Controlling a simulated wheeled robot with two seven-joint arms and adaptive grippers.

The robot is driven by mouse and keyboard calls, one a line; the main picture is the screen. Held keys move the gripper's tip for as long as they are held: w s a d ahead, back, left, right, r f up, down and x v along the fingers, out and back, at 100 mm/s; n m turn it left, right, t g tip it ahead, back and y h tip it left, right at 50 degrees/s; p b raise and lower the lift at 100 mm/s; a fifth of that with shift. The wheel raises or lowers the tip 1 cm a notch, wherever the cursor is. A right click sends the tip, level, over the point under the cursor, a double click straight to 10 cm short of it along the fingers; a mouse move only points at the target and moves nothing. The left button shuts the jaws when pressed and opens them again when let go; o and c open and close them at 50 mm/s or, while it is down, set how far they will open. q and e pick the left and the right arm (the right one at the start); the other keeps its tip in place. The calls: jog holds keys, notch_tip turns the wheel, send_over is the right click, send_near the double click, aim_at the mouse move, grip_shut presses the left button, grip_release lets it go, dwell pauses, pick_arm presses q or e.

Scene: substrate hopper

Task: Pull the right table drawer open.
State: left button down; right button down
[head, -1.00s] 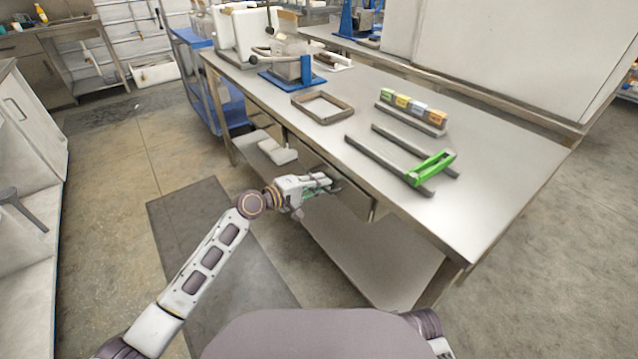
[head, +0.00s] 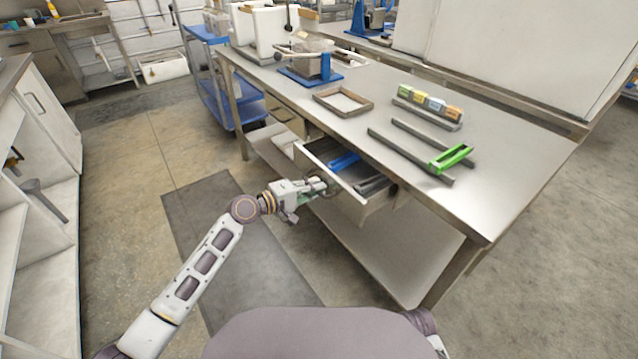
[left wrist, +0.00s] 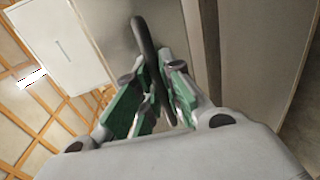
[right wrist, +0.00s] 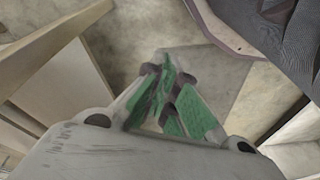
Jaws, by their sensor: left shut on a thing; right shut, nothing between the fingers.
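The right table drawer (head: 345,191) is pulled out from under the steel table's front. Inside it a blue item (head: 345,161) and dark grey items (head: 372,185) show. My left gripper (head: 322,184) is at the drawer's front. In the left wrist view its green-padded fingers (left wrist: 155,95) are shut on the dark bar handle (left wrist: 146,45). In the right wrist view my right gripper (right wrist: 168,95) is shut and empty, low above the floor; the head view does not show its fingers.
The steel table (head: 500,185) carries a green frame piece (head: 451,158) on dark rails, small coloured blocks (head: 429,103), a square frame (head: 342,102) and a blue-based device (head: 311,76). A blue cart (head: 222,100) stands at the far left end. The floor before the drawer is open.

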pick_arm(q)
jog(key=f+v, duration=0.2)
jog(key=v, duration=0.9)
jog(key=shift+s+a, duration=0.25)
pick_arm(e)
jog(key=shift+s+a+f, duration=0.1)
jog(key=shift+s+f, duration=0.1)
jog(key=shift+s, duration=0.05)
pick_arm(q)
jog(key=shift+f, duration=0.1)
jog(key=c, duration=1.5)
grip_release()
jog(key=shift+s+a, duration=0.1)
jog(key=shift+v, duration=5.85)
